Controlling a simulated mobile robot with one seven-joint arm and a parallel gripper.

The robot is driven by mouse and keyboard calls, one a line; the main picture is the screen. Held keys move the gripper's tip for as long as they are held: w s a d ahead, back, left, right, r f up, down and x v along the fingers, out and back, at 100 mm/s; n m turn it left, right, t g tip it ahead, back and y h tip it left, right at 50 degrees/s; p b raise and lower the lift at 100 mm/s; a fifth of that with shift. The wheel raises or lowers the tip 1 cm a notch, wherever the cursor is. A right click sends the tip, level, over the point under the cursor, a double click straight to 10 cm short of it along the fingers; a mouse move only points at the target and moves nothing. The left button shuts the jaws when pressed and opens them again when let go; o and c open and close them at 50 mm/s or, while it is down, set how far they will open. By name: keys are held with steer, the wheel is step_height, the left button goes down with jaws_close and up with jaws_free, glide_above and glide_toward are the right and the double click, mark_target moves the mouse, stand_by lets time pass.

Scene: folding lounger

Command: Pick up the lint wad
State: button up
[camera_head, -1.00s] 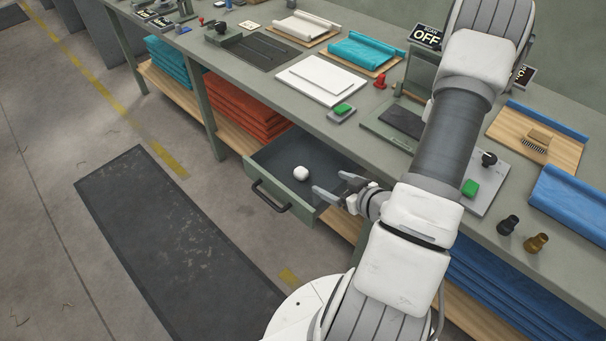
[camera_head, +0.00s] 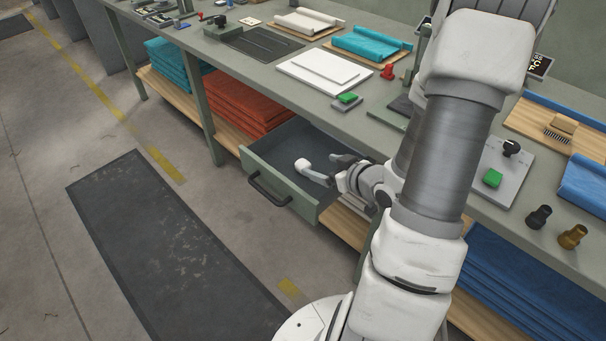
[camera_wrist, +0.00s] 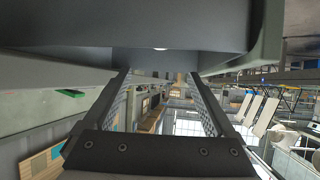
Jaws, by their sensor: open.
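The lint wad (camera_head: 302,164) is a small white rounded lump inside the open drawer (camera_head: 320,208) under the bench top. In the wrist view only a thin white sliver of it (camera_wrist: 160,48) shows near the top, against the dark drawer floor. My gripper (camera_head: 322,168) is open and reaches into the drawer from the right. In the head view one fingertip overlaps or nearly meets the wad's right edge; I cannot tell if they touch. In the wrist view the two fingers (camera_wrist: 160,78) are spread with nothing between them.
The drawer's green front with its dark handle (camera_head: 268,190) faces the aisle. The bench top (camera_head: 262,70) overhangs the drawer's back. Folded red cloth (camera_head: 245,102) lies on the shelf to the left. A dark mat (camera_head: 165,240) lies on the open floor.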

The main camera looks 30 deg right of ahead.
mark_target(302, 162)
steer(key=b, duration=0.1)
steer(key=f+b, duration=0.1)
steer(key=b, duration=0.1)
steer(key=shift+w+a, duration=0.1)
steer(key=shift+w, duration=0.15)
steer(key=shift+w+a+f, duration=0.1)
steer(key=shift+w, duration=0.2)
steer(key=b+x, duration=0.1)
steer(key=x, duration=0.3)
steer(key=shift+w, duration=0.1)
steer(key=w+f+b, duration=0.2)
steer(key=w+f, duration=0.1)
steer(key=shift+w+a, duration=0.1)
steer(key=shift+a, duration=0.05)
steer(key=shift+w+f, duration=0.1)
steer(key=shift+w, duration=0.35)
jaws_close()
